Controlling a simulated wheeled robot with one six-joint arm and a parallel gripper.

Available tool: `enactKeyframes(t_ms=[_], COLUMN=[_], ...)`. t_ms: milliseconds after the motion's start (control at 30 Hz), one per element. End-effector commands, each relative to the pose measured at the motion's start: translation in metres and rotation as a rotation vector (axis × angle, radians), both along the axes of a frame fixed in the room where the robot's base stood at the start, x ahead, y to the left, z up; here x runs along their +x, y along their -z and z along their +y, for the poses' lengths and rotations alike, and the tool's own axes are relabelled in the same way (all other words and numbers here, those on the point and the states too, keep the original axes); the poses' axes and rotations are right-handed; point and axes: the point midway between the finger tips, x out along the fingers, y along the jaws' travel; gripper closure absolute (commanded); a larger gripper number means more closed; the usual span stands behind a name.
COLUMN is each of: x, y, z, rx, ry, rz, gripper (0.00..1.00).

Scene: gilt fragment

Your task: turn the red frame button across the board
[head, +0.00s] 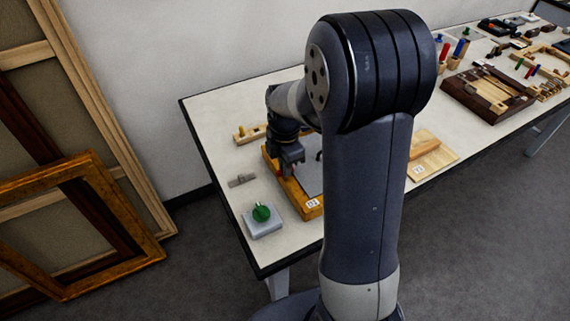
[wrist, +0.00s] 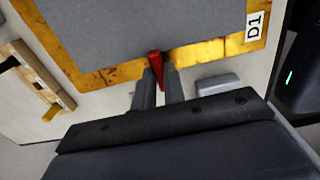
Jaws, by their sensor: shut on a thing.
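The gilt frame (head: 302,203) lies flat on the table with a grey board (wrist: 140,28) inside it. Its gilt rim (wrist: 205,51) and a white D1 label show in the wrist view. The red frame button (wrist: 154,57) sits at the rim, partly hidden between my fingers. Its visible part points mostly away from the board, along the fingers. My gripper (wrist: 160,82) is shut on the red button. In the head view my gripper (head: 288,165) is over the frame's left side, and my arm hides much of the frame.
A green knob (head: 262,212) on a grey block stands at the near left table corner. A small metal piece (head: 241,180) lies left of the frame, and a wooden strip (head: 250,134) behind it. A wooden panel (head: 432,157) and a dark wooden box (head: 468,92) lie to the right.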

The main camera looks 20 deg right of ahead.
Motion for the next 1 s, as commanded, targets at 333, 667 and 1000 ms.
enactKeyframes(t_ms=[333,667,1000], x=[0.0,0.001,0.001], y=[0.0,-0.011,-0.077], z=[0.0,0.0,0.0], rx=[-0.001,0.0,-0.001], ry=[-0.001,0.0,0.0], rz=[-0.001,-0.004,-0.006], gripper=[0.67,0.67,0.67])
